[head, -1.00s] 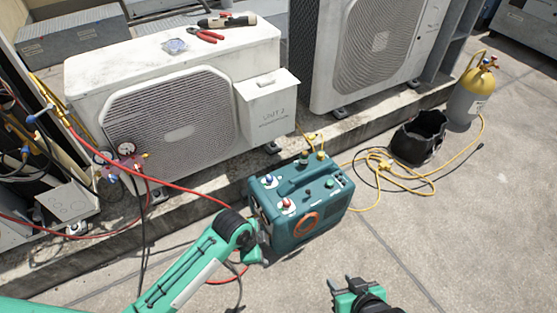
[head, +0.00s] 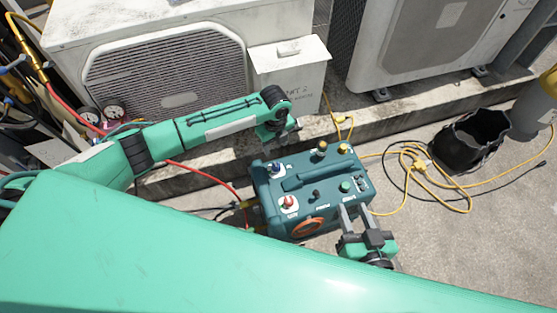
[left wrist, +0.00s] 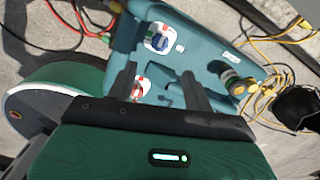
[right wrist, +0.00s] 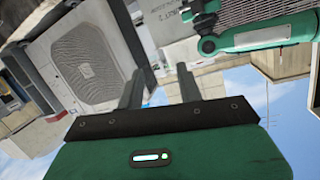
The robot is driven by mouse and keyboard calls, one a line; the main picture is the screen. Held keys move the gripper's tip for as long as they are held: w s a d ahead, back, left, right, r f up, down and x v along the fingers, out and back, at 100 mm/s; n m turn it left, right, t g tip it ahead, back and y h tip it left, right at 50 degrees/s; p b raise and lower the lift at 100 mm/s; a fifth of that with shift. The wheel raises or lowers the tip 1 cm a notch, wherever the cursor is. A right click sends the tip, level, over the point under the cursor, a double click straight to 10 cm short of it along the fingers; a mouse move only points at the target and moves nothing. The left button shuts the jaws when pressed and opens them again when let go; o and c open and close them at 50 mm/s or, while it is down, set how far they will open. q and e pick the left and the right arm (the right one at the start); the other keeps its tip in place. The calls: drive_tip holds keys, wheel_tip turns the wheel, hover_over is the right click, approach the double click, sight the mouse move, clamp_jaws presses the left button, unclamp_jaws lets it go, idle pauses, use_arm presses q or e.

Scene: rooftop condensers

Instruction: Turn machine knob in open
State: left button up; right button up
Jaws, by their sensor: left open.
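The teal machine (head: 322,188) stands on the concrete. The left wrist view shows the blue knob (left wrist: 159,43) beyond my fingertips and the red knob (left wrist: 138,88) partly behind the gripper. My left gripper (head: 284,134) is above the machine's back left edge, open and empty, its fingers (left wrist: 158,70) apart. My right gripper (head: 356,212) is open at the machine's front right corner in the picture; its fingers (right wrist: 161,70) hold nothing. Contact with the machine cannot be told.
White condenser units (head: 175,65) stand on a ledge behind. Red hose (head: 205,172) and gauges (head: 115,114) are at left. My own green arm link covers the foreground.

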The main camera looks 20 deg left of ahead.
use_arm(q)
drive_tip(key=b, duration=0.2)
hover_over(276, 166)
wheel_tip(276, 166, down, 7)
drive_tip(key=shift+w+r, duration=0.1)
drive_tip(key=shift+r, duration=0.1)
wheel_tip(276, 166, down, 5)
drive_tip(key=shift+f+b, duration=0.2)
drive_tip(key=shift+b, duration=0.55)
drive_tip(key=shift+f, duration=0.25)
use_arm(e)
drive_tip(key=w+d+r+t, duration=0.1)
drive_tip(key=d+r+t, duration=0.1)
drive_tip(key=r+t, duration=0.3)
drive_tip(key=w+d+r+t, duration=0.2)
drive_tip(key=r+t, duration=0.3)
drive_tip(key=r, duration=0.6)
drive_tip(key=shift+d+y, duration=0.2)
drive_tip(key=shift+y, duration=0.2)
drive_tip(key=shift+r, duration=0.1)
use_arm(q)
drive_tip(key=c, duration=1)
